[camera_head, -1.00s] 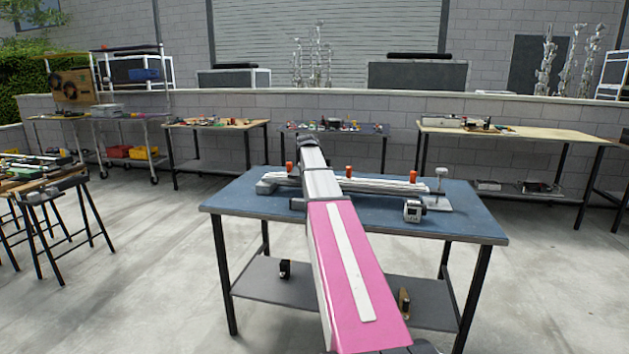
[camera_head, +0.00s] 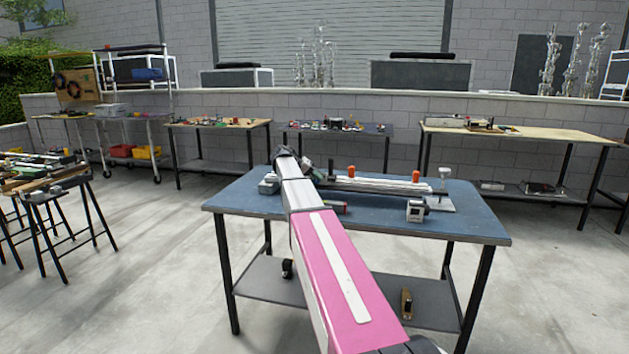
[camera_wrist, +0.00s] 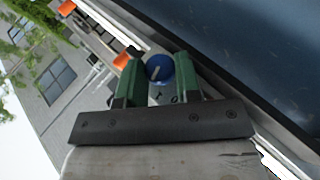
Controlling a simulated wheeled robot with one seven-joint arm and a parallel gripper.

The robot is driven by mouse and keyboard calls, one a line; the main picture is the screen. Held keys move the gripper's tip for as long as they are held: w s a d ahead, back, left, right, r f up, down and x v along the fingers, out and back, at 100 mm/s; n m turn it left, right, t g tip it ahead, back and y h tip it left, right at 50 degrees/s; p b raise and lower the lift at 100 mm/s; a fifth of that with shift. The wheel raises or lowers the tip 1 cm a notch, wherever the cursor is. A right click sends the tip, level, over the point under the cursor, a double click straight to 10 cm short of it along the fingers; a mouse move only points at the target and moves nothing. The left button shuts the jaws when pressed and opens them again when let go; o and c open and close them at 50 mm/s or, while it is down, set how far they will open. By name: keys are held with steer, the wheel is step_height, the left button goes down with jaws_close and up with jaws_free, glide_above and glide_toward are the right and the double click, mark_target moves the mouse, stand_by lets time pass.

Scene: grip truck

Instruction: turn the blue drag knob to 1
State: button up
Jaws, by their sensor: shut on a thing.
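The blue drag knob (camera_wrist: 160,72) shows in the wrist view as a round cap with a pale pointer line, on a light panel with small dark marks beside it. My gripper (camera_wrist: 158,62) has its green fingers on both sides of the knob, shut on it. In the head view my arm covers the knob, and only a bit of green finger shows near the left end of the long white device (camera_head: 380,185) on the blue table (camera_head: 460,225). I cannot read the pointer's setting for sure.
Orange knobs (camera_head: 351,171) stand along the device. A small grey box (camera_head: 415,211) and a white-topped stand (camera_head: 442,185) are at the right. The table's front right is clear.

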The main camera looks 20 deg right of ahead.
steer(key=shift+h, duration=0.3)
steer(key=o, duration=0.9)
steer(key=shift+a, duration=0.1)
steer(key=v, duration=1)
steer(key=shift+w+a+r, duration=0.15)
steer(key=shift+a+r, duration=0.05)
steer(key=shift+r, duration=0.05)
steer(key=shift+a, duration=0.15)
